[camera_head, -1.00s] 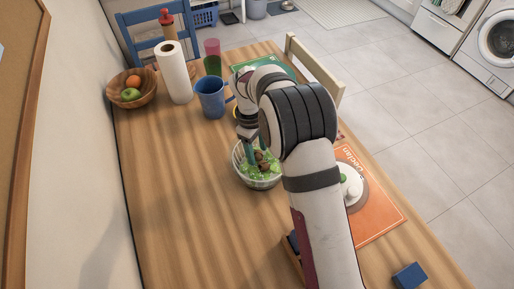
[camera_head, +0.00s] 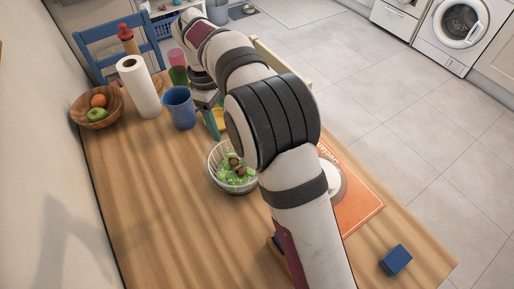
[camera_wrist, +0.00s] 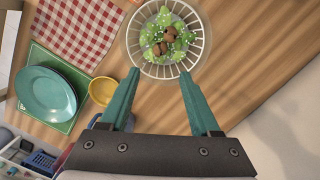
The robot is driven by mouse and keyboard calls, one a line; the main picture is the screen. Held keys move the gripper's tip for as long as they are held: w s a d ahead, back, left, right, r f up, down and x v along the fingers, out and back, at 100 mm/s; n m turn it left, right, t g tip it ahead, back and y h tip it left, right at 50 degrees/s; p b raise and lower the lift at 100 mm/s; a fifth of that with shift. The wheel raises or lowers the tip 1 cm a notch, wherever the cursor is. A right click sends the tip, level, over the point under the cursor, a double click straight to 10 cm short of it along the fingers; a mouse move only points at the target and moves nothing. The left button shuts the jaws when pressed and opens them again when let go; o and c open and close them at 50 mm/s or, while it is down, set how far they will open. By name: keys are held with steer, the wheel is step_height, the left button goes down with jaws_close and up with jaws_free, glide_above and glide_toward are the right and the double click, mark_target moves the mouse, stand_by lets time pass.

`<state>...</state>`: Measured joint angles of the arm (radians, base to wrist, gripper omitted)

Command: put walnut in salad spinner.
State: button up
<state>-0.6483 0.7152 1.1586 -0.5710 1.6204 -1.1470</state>
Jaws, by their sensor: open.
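The salad spinner (camera_head: 214,180) is a clear bowl with a white slatted basket, standing on the wooden table. Green leaves (camera_head: 243,178) lie in it, and brown walnuts (camera_head: 235,163) rest on top of them. In the wrist view the spinner's rim (camera_wrist: 206,46) is at the top, with the walnuts (camera_wrist: 164,45) inside among the leaves. My gripper (camera_wrist: 158,75) is open, its two green fingers apart and empty, with the tips near the spinner's rim in that view. In the head view my gripper (camera_head: 214,122) is above and behind the spinner, partly hidden by my arm.
A blue cup (camera_head: 179,107), paper towel roll (camera_head: 138,88) and fruit bowl (camera_head: 97,107) stand at the back left. A teal plate (camera_wrist: 46,93) and yellow bowl (camera_wrist: 102,91) are near the spinner. A blue block (camera_head: 396,260) lies at the front right. The left-front table is clear.

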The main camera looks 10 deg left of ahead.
steer(key=s+d+r+m+y, duration=0.1)
steer(key=s+d+r+m, duration=0.15)
steer(key=d, duration=0.35)
steer(key=s+d+r+m, duration=0.2)
steer(key=d+r+m, duration=0.1)
steer(key=d+m, duration=0.15)
steer(key=s+d+f+m+y, duration=0.1)
steer(key=s+d+m, duration=0.5)
steer(key=s, duration=0.5)
steer(key=s+d+f+m+y, duration=0.1)
steer(key=s+d+m, duration=0.6)
steer(key=s, duration=0.3)
steer(key=shift+s+d+f+m, duration=0.15)
steer(key=shift+s+f+m, duration=0.15)
steer(key=shift+s+m, duration=0.1)
